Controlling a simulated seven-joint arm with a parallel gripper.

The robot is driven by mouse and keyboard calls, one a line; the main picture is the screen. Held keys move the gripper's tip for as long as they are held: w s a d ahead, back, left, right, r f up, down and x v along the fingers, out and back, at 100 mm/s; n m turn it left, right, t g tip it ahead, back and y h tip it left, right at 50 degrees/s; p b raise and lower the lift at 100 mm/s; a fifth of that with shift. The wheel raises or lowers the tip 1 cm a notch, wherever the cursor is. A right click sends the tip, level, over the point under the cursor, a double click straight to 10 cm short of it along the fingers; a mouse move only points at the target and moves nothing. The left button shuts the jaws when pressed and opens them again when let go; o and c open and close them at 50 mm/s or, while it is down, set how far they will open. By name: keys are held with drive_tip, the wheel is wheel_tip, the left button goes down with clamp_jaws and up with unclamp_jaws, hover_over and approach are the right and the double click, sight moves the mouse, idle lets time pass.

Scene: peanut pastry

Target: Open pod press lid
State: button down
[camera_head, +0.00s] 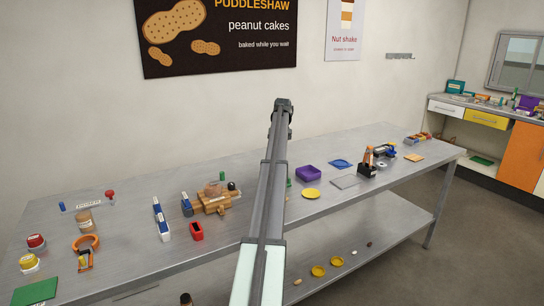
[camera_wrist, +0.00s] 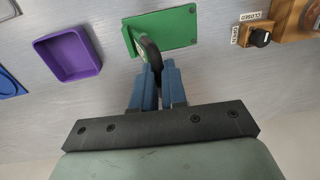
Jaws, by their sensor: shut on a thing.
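In the wrist view my gripper (camera_wrist: 154,72) is shut on a black curved handle (camera_wrist: 150,50), its blue fingers on either side of it. The handle stands over a green plate (camera_wrist: 178,26) on the metal table; I cannot tell whether it is joined to the plate. No pod press lid can be told for certain; the handle may belong to it. A wooden device (camera_wrist: 288,18) with a black knob (camera_wrist: 260,37) and OPEN and CLOSED labels is to the right. In the head view my arm hides the gripper and most of the green plate.
A purple tray (camera_wrist: 68,56) lies left of the green plate and also shows in the head view (camera_head: 308,174). The wooden device (camera_head: 212,203) stands left of my arm. A yellow disc (camera_head: 310,194) and a dark caddy (camera_head: 368,169) are to the right.

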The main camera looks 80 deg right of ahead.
drive_tip(key=shift+s+d+f+t+y, duration=0.1)
drive_tip(key=shift+s+d+t+y, duration=0.5)
drive_tip(key=shift+s, duration=0.2)
drive_tip(key=shift+s+d+f+t+y, duration=0.1)
drive_tip(key=shift+s+d+t+y, duration=0.45)
drive_tip(key=shift+s, duration=0.2)
drive_tip(key=c, duration=1.2)
unclamp_jaws()
drive_tip(key=shift+w+d+r, duration=0.1)
drive_tip(key=shift+r, duration=0.05)
drive_tip(key=shift+o, duration=0.2)
drive_tip(key=shift+d+r, duration=0.1)
drive_tip(key=shift+r, duration=0.1)
drive_tip(key=s+d, duration=0.8)
drive_tip(key=shift+s+d+r, duration=0.35)
